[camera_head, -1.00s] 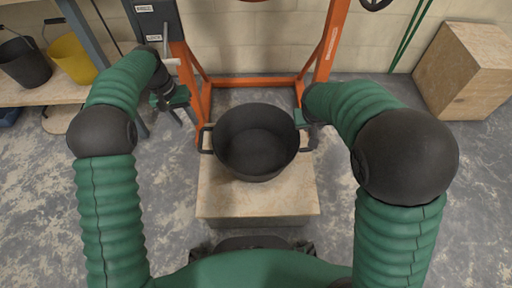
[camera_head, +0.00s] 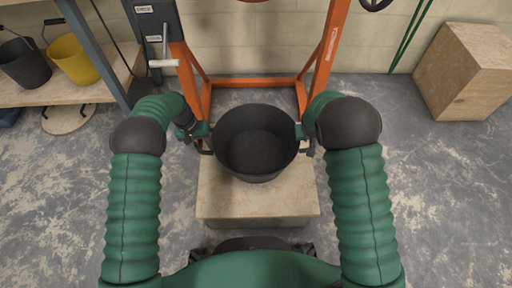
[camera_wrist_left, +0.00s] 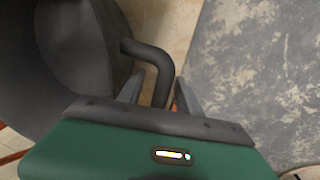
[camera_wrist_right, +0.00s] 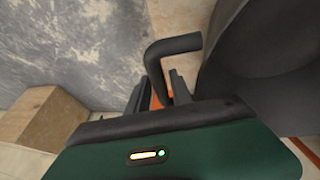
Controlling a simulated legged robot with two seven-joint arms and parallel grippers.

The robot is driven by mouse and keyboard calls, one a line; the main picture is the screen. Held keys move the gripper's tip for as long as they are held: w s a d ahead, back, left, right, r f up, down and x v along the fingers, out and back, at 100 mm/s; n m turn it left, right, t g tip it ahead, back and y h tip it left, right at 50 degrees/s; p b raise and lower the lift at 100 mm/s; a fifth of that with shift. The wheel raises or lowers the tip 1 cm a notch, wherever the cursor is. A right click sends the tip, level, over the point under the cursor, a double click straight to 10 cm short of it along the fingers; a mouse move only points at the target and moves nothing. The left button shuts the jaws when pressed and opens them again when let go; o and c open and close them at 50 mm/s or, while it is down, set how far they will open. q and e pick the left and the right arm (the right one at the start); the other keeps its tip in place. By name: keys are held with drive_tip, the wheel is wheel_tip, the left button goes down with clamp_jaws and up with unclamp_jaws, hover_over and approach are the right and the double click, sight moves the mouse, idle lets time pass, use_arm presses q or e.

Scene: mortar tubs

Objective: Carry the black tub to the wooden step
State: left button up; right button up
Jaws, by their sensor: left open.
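The black tub (camera_head: 257,145) stands upright on a pale wooden block (camera_head: 258,205) in the middle of the head view, with a handle on each side. My left gripper (camera_head: 203,140) is at the tub's left side. In the left wrist view its open fingers stand on either side of the tub's handle (camera_wrist_left: 160,72), with gaps showing. My right gripper (camera_head: 306,140) is at the right side. In the right wrist view its fingers stand apart with the other handle (camera_wrist_right: 155,68) between them. The head view shows little of the right fingers.
An orange frame (camera_head: 255,82) stands just behind the tub. A wooden box (camera_head: 470,70) is at the back right. A shelf (camera_head: 50,97) at the left holds a dark bucket (camera_head: 25,65) and a yellow bucket (camera_head: 72,60).

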use_arm(q)
drive_tip(key=c, duration=0.6)
use_arm(e)
drive_tip(key=c, duration=0.6)
use_arm(q)
clamp_jaws()
drive_tip(key=shift+r, duration=0.1)
